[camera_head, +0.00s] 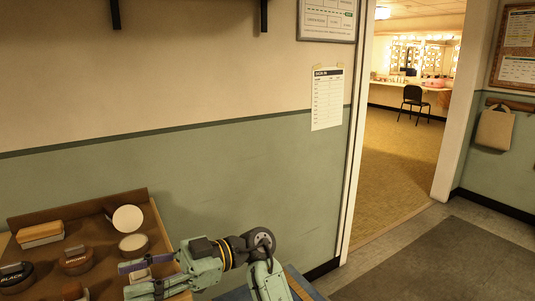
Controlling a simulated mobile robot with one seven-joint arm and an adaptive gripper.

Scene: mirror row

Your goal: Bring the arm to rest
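My arm shows at the bottom middle, with mint-green links, dark joints and a yellow ring. My gripper (138,279) points left over the right part of a brown tray (95,206). Its two fingers look spread apart, one above the other, with part of the tray showing between them. I see nothing clearly held between them. Whether the gripper touches the tray is hard to tell.
The tray holds a tan block (40,233), a tin marked BLACK (15,273), a tin marked BROWN (76,260) and a round open tin (133,243). A wall stands close behind. A doorway (400,160) and grey floor mat (450,262) are at right.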

